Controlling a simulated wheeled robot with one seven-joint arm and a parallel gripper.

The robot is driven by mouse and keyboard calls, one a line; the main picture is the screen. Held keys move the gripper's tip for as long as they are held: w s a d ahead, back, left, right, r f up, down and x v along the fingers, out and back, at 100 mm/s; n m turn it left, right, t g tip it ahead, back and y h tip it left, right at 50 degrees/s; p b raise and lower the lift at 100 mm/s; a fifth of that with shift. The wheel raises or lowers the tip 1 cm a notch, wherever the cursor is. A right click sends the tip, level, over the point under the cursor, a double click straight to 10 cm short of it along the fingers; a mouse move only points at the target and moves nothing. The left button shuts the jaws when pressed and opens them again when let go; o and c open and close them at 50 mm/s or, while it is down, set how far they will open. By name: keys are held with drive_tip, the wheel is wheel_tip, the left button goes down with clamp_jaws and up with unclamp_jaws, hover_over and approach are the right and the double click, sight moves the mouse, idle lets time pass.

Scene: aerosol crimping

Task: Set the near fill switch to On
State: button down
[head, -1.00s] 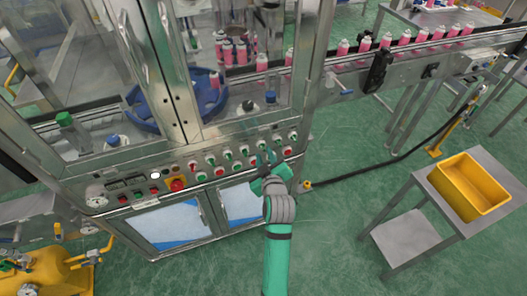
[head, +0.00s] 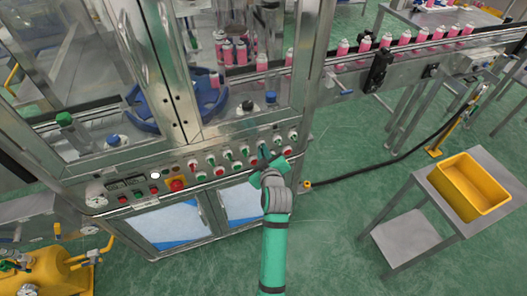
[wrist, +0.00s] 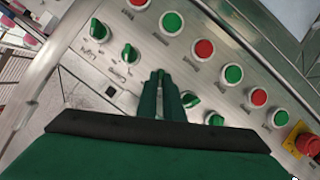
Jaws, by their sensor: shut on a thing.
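My gripper (head: 263,154) is at the front control panel of the crimping machine. In the wrist view my gripper (wrist: 161,82) is shut on a green rotary switch (wrist: 161,73) in a row of similar switches; its fingers cover most of that knob. Two green switches (wrist: 130,53) show to the left of the fingers in the wrist view and two more (wrist: 191,100) to the right, partly hidden by my gripper. The labels are too small to read, so I cannot tell by name which one is the near fill switch.
Red and green push buttons (wrist: 203,49) line the panel beside the switches. A red emergency stop (head: 177,184) sits at its left. Glass doors rise above the panel. A yellow bin (head: 472,186) stands on a table at the right, with open floor between.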

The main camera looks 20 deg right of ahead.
drive_tip(key=m+y, duration=0.2)
drive_tip(key=m, duration=0.2)
drive_tip(key=d+m+y, duration=0.1)
drive_tip(key=m+y, duration=0.2)
drive_tip(key=shift+d+m+y, duration=0.15)
drive_tip(key=shift+m+y, duration=0.15)
drive_tip(key=shift+m, duration=0.1)
idle(0.4)
idle(0.6)
drive_tip(key=c, duration=1.9)
unclamp_jaws()
drive_tip(key=v, duration=1)
drive_tip(key=shift+s+d+r, duration=0.2)
drive_tip(key=shift+s+r, duration=0.05)
drive_tip(key=shift+s, duration=0.05)
